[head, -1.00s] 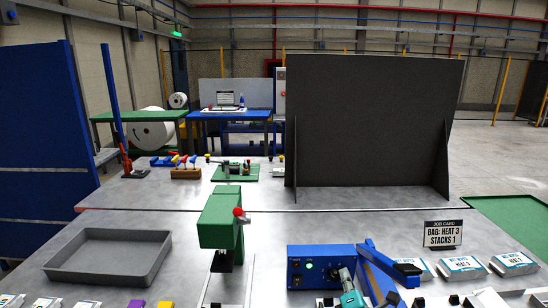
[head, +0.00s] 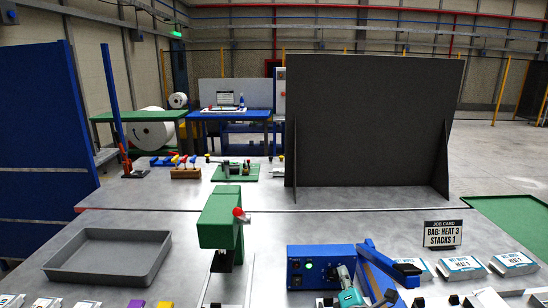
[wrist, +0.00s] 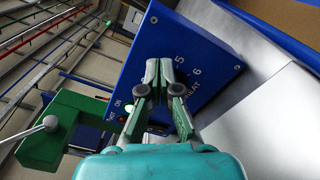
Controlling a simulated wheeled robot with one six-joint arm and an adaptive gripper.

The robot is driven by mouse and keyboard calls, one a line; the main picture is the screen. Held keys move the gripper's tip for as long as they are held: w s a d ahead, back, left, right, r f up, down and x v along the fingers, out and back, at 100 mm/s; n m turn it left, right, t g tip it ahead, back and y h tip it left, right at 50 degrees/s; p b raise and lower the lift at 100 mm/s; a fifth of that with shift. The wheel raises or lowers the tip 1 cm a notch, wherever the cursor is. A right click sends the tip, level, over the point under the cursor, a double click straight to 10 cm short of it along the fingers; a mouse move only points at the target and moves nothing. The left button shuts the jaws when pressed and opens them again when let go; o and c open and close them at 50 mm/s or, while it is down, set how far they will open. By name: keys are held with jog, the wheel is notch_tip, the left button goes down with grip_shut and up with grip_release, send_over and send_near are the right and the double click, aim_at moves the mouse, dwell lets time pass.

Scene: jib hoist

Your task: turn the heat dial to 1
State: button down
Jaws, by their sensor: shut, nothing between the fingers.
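The blue sealer box (head: 310,265) stands at the front middle of the bench, with a green lamp lit on its face. In the wrist view the box face (wrist: 205,45) fills the middle, with the printed marks 5, 6 and part of the word HEAT showing. My gripper (wrist: 159,64) is shut, its fingertips right in front of the dial area. The heat dial is hidden behind the fingers, so its setting and any contact cannot be told. In the head view my gripper (head: 344,274) is at the lower right of the box face.
A blue sealer arm (head: 393,264) is close on the right of the box. A green press with a red knob (head: 221,220) stands to the left. A grey tray (head: 108,257) lies further left. White packs (head: 462,264) lie at right.

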jog(key=shift+r, duration=0.15)
jog(key=shift+s, duration=0.15)
jog(key=shift+s+d+r, duration=0.1)
jog(key=shift+s+d, duration=0.05)
jog(key=shift+s, duration=2.7)
